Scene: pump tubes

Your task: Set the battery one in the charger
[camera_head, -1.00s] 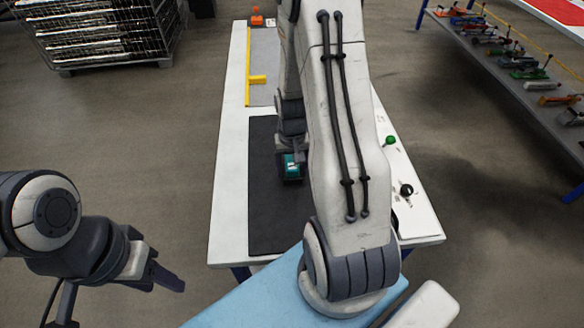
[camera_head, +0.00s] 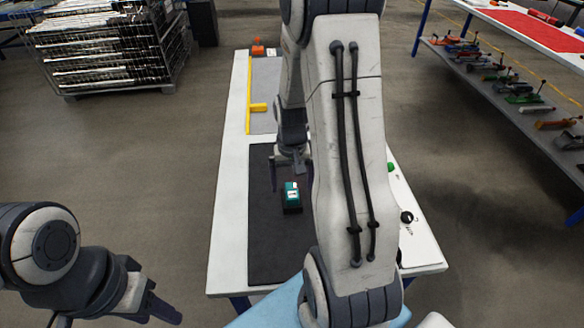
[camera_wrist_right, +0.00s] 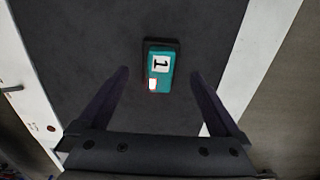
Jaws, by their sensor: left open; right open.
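The battery one (camera_head: 292,194) is a small teal and black block on the dark mat (camera_head: 262,230) of the white table. In the right wrist view the battery (camera_wrist_right: 161,70) shows a white label with a "1". My right gripper (camera_head: 290,186) is open and empty above the battery; in its wrist view the two fingers (camera_wrist_right: 160,75) stand apart on either side of it, not touching. My left gripper (camera_head: 165,305) is open and empty, off the table's left side. I cannot make out a charger; my right arm hides part of the table.
A yellow bar (camera_head: 249,95) edges a grey area at the table's far end, with an orange object (camera_head: 258,47) beyond. A green knob (camera_head: 391,167) and a black knob (camera_head: 407,217) are on the right side. A shelf with tools (camera_head: 520,90) stands further right.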

